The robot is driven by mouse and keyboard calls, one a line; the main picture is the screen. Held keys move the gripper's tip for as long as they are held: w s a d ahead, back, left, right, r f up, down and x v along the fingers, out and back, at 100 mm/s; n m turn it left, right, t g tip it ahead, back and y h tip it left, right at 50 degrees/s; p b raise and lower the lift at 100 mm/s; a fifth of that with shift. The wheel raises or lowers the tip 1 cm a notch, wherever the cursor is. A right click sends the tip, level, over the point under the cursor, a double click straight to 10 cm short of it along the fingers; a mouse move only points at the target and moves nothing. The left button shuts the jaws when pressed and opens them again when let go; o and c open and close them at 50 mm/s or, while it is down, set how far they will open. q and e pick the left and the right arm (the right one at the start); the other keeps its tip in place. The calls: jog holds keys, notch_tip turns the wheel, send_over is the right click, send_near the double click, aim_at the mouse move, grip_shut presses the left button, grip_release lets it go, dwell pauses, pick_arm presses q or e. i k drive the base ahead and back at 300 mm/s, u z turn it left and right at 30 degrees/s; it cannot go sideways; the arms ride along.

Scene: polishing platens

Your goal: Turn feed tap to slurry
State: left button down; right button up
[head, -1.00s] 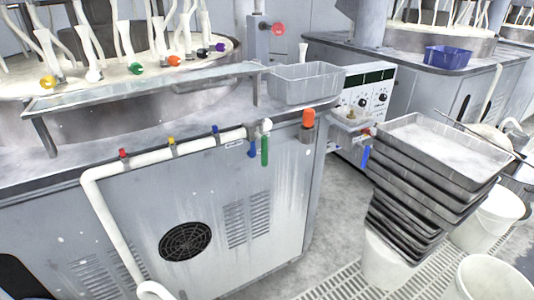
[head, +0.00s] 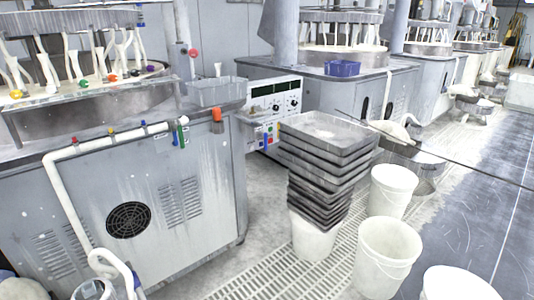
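A white pipe (head: 48,185) runs up the front of the near grey machine and along its top edge. Small red, yellow and blue valve handles sit along it. At its right end is a white-capped fitting with a hanging green handle (head: 180,138) and a blue part close beside it. An orange knob (head: 217,115) is on the machine's corner to the right. Another fitting with a blue handle (head: 265,140) is beside the control box. I cannot tell which is the feed tap, and no slurry label is readable. Neither of my grippers shows.
A stack of grey trays (head: 322,150) stands on a white bucket (head: 312,236) right of the machine. More white buckets (head: 387,252) stand to its right. Floor between machine and stack is clear. A white hose (head: 110,258) curls at lower left.

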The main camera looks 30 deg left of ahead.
aim_at(179, 128)
jog(key=u, duration=0.35)
jog(key=k, duration=0.2)
jog(key=z, duration=0.9)
jog(key=i, duration=1.7)
jog(key=u, duration=1.25)
jog(key=i, duration=1)
jog(key=u, duration=1.05)
